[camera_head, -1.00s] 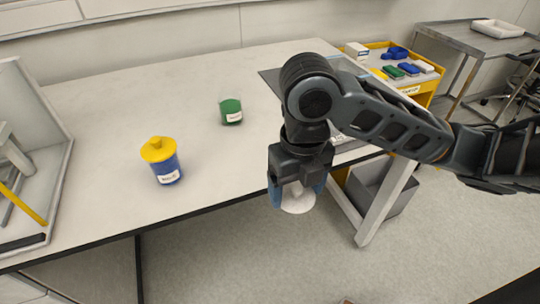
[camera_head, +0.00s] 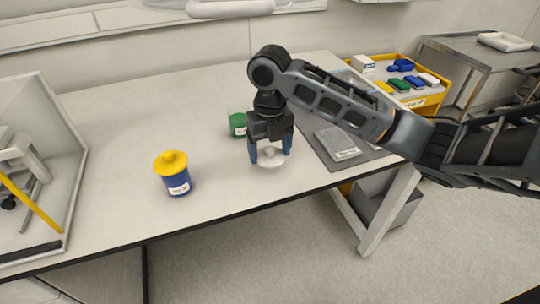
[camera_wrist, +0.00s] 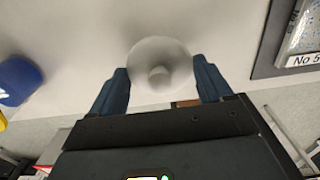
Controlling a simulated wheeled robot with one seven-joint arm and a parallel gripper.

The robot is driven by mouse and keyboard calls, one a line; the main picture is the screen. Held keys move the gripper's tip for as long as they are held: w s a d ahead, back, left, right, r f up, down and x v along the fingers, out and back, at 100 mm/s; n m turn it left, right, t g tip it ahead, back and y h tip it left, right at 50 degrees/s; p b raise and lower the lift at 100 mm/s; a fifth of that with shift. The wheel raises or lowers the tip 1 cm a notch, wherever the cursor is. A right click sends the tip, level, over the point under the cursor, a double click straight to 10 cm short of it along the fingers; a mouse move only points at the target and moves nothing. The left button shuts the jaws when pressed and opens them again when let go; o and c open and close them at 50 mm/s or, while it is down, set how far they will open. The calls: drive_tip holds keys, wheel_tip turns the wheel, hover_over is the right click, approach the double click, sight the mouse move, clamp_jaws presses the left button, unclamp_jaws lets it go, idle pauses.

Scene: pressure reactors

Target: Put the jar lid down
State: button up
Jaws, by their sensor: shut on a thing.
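A round whitish jar lid (camera_head: 268,159) with a small central knob is between the fingertips of my gripper (camera_head: 270,154), over the table near its front edge. In the wrist view the lid (camera_wrist: 160,65) shows between the two blue fingers of my gripper (camera_wrist: 160,82). I cannot tell whether the lid touches the tabletop. A green jar (camera_head: 238,124) with a white label stands just behind my gripper, partly hidden by it. A blue jar (camera_head: 177,180) with a yellow lid (camera_head: 171,161) stands to the left.
The white table (camera_head: 120,125) is clear between the blue jar and my gripper. A dark mat (camera_head: 325,150) with a grey labelled item (camera_head: 338,143) lies to the right. A white open-fronted enclosure (camera_head: 60,130) stands at the left. A yellow tray (camera_head: 425,97) with small boxes is beyond the table.

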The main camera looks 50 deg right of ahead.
sight(270, 153)
drive_tip(key=shift+f, duration=1.45)
drive_tip(key=shift+f, duration=0.1)
drive_tip(key=shift+f, duration=0.15)
drive_tip(key=o, duration=0.9)
drive_tip(key=shift+r, duration=4)
drive_tip(key=shift+d, duration=0.1)
